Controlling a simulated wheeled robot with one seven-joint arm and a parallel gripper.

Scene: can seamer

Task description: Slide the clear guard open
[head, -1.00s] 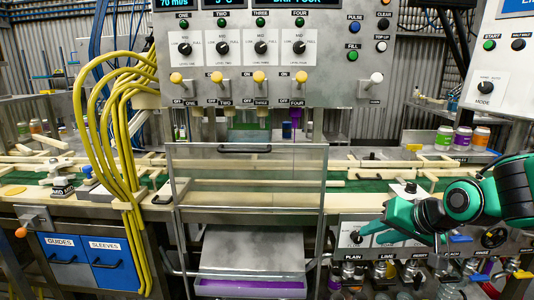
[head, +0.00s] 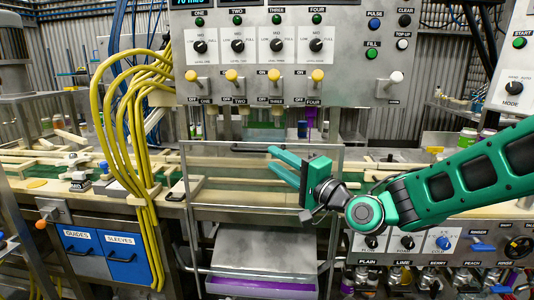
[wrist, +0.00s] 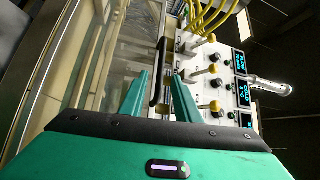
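The clear guard (head: 232,185) is a see-through panel in a thin metal frame, standing in front of the filling area below the knob panel. Its dark bar handle (head: 250,150) runs sideways along its top edge. My gripper (head: 272,160) is open, with its two green fingers pointing left near the right end of the handle. In the wrist view the handle (wrist: 160,75) appears between the two spread fingers (wrist: 158,95), ahead of them. I cannot tell whether they touch it. The guard covers the opening; the belt shows through it.
Yellow hoses (head: 135,120) hang left of the guard. A row of yellow-tipped levers (head: 232,76) and nozzles is above it. A metal tray with purple liquid (head: 262,286) sits below. A control panel with knobs (head: 407,243) lies under my arm at the right.

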